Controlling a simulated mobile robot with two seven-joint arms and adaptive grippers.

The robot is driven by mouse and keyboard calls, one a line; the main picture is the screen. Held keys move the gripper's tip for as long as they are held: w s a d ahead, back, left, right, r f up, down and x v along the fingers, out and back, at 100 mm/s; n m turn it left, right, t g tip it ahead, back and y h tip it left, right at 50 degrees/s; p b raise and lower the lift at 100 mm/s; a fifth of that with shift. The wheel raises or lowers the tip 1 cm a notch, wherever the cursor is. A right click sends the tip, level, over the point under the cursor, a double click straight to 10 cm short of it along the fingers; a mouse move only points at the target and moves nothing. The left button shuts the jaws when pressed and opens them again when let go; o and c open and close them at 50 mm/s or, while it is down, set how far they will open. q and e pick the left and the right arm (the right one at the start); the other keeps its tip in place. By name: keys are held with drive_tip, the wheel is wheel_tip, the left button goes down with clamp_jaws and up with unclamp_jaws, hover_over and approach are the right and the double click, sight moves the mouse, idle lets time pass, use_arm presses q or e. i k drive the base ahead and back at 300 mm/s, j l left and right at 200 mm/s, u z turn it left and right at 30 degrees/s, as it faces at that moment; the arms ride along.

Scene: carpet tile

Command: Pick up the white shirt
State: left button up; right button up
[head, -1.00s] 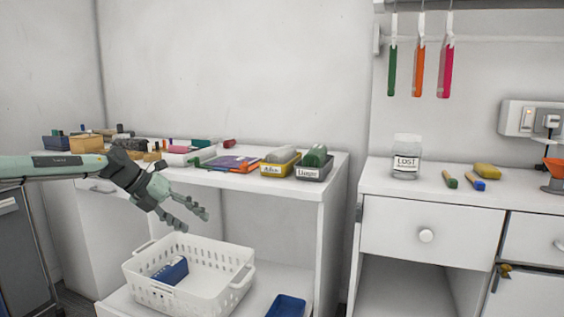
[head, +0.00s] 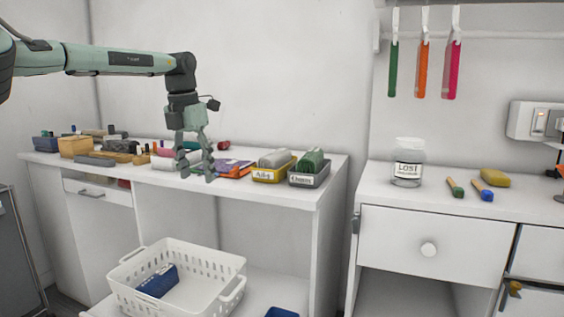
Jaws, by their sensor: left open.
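I cannot make out a white shirt in the head view. My left gripper (head: 197,175) points down over the front part of the long white table (head: 270,197), between the clutter on the left and the labelled bins. Its fingers are apart and I see nothing held between them. The gripper partly hides some pale and coloured items behind it. My right gripper is not in view.
A yellow bin (head: 272,175) and a grey bin (head: 309,180) stand right of the gripper. A white basket (head: 125,290) holding a blue item (head: 157,281) sits below. A labelled jar (head: 407,170) stands on the right cabinet (head: 380,187). Coloured strips hang above.

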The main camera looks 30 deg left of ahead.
sight(277, 159)
drive_tip(key=i, duration=1.25)
